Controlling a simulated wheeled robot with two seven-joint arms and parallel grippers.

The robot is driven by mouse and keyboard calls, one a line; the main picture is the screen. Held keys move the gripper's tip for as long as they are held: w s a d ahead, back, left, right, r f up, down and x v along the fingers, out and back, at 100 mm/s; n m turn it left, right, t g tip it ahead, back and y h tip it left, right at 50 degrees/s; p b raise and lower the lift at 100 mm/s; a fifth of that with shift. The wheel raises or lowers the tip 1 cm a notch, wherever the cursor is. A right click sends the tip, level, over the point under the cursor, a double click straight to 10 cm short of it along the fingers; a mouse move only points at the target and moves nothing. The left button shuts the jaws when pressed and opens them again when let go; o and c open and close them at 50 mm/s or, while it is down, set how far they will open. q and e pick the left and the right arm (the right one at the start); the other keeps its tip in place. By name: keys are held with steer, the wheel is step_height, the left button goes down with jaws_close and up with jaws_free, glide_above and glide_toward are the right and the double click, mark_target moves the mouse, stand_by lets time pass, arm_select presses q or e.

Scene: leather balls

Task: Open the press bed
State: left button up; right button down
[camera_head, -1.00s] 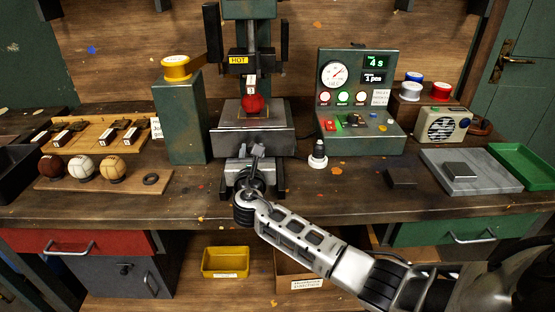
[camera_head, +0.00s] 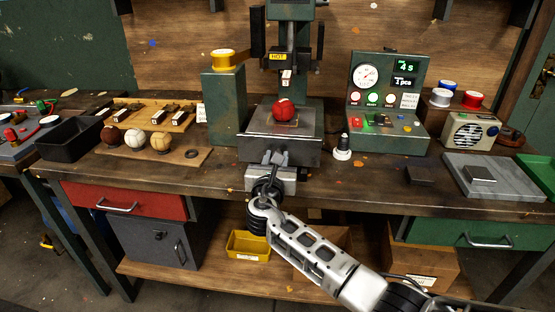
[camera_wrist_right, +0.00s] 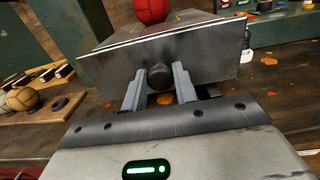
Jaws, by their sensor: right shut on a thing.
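The press bed (camera_head: 280,151) is a grey metal drawer-like block at the foot of the green press (camera_head: 290,30). A red ball (camera_head: 284,110) rests on its top plate, in front of and below the stamp (camera_head: 286,78). My right gripper (camera_head: 273,158) is at the bed's front. In the right wrist view the bed's front plate (camera_wrist_right: 205,55) fills the upper middle, and my right gripper (camera_wrist_right: 159,72) is shut on its dark round knob (camera_wrist_right: 159,77), one finger on each side. The red ball shows partly at the top. My left gripper is not in view.
A green control box (camera_head: 388,100) showing "4 s" stands right of the press. A green post (camera_head: 224,108) with a yellow spool stands left. Three balls (camera_head: 135,138) sit on a board further left. A small dark-and-white bottle (camera_head: 343,146) is close to the bed's right side.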

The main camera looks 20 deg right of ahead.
steer(key=c, duration=1.1)
jaws_free()
steer(key=shift+s, duration=0.1)
steer(key=v, duration=1.5)
steer(key=shift+s+a, duration=0.2)
steer(key=shift+s, duration=0.1)
